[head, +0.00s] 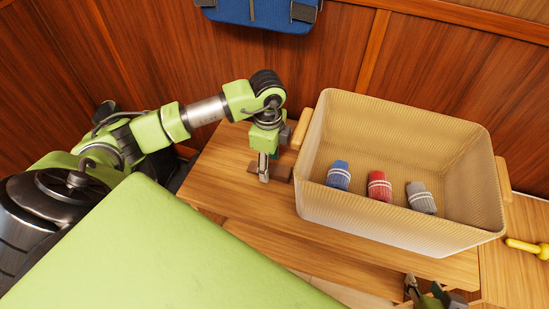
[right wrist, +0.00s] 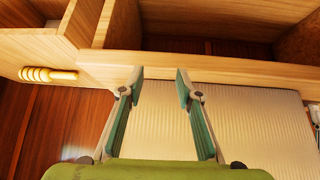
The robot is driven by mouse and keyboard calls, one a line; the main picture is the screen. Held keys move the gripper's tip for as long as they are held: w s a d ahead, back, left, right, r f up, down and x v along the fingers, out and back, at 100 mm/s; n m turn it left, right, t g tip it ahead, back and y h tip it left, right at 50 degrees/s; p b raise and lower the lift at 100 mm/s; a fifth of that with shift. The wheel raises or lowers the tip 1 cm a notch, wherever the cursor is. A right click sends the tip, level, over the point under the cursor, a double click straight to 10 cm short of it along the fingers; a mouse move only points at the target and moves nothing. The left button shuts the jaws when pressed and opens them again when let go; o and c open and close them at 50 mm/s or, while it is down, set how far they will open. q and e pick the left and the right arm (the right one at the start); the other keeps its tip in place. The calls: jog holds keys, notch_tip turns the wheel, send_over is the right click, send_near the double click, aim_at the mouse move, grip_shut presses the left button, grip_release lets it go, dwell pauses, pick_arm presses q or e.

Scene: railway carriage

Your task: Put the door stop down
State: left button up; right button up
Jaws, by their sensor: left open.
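The door stop (head: 281,173) looks like a small dark brown piece at the left part of the wooden bench top, just left of the basket. My left gripper (head: 264,172) points down right at it, with its jaws open. The fingers hide part of the door stop, and it seems to rest on the wood. My right gripper (head: 424,292) shows at the bottom right edge of the head view. In the right wrist view it (right wrist: 160,80) is open with nothing between its fingers.
A beige ribbed basket (head: 400,230) holds a blue (head: 338,176), a red (head: 379,186) and a grey (head: 421,198) rolled cloth. A yellow-handled object (head: 527,247) lies on wood at the right. A blue bag (head: 262,12) is on the wall. Bare wood (head: 222,165) lies left of the door stop.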

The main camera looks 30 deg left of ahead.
pick_arm(q)
jog(key=shift+f, duration=0.55)
pick_arm(e)
jog(key=shift+w+a+r+t, duration=0.15)
jog(key=shift+w+r, duration=0.15)
jog(key=shift+w, duration=0.1)
jog(key=shift+w+a+r+t, duration=0.15)
jog(key=shift+w+r, duration=0.1)
jog(key=shift+w, duration=0.15)
pick_arm(q)
grip_shut()
jog(key=shift+r, duration=0.15)
